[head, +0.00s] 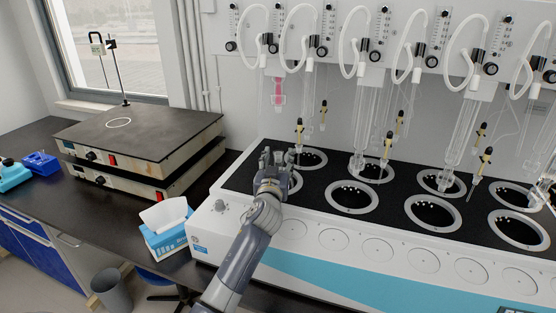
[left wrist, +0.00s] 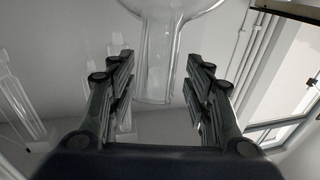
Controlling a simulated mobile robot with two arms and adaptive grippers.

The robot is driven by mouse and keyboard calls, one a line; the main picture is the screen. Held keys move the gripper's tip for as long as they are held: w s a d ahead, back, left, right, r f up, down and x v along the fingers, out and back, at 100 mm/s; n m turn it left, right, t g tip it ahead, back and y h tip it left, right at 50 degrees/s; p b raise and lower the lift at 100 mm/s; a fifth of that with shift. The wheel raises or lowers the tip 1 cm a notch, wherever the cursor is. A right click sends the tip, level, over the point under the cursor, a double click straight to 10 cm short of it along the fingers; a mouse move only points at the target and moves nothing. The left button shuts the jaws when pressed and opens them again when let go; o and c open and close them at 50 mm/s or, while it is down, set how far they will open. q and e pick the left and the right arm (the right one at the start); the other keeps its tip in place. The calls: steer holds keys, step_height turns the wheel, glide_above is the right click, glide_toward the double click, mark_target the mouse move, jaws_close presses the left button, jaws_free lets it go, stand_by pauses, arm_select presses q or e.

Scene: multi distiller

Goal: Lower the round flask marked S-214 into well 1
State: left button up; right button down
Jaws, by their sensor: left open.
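My left gripper (head: 276,158) is over the left end of the black-topped distiller, in front of the back-left well (head: 310,159). In the left wrist view my left gripper (left wrist: 159,58) is open. A clear glass neck (left wrist: 157,65), widening into a rounded body (left wrist: 175,6) cut off by the frame edge, stands between its fingers. A gap shows on each side of the neck. No S-214 mark is readable on it. No well number is legible.
Glass columns (head: 374,110) and yellow-tipped probes (head: 389,144) hang above the distiller (head: 315,264). A column with pink liquid (head: 278,91) hangs behind my gripper. Several open wells (head: 351,209) lie to the right. A tissue box (head: 164,226) and stacked hot plates (head: 140,127) stand left.

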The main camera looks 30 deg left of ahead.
arm_select(q)
step_height(320, 180, up, 10)
stand_by(0.4)
stand_by(0.5)
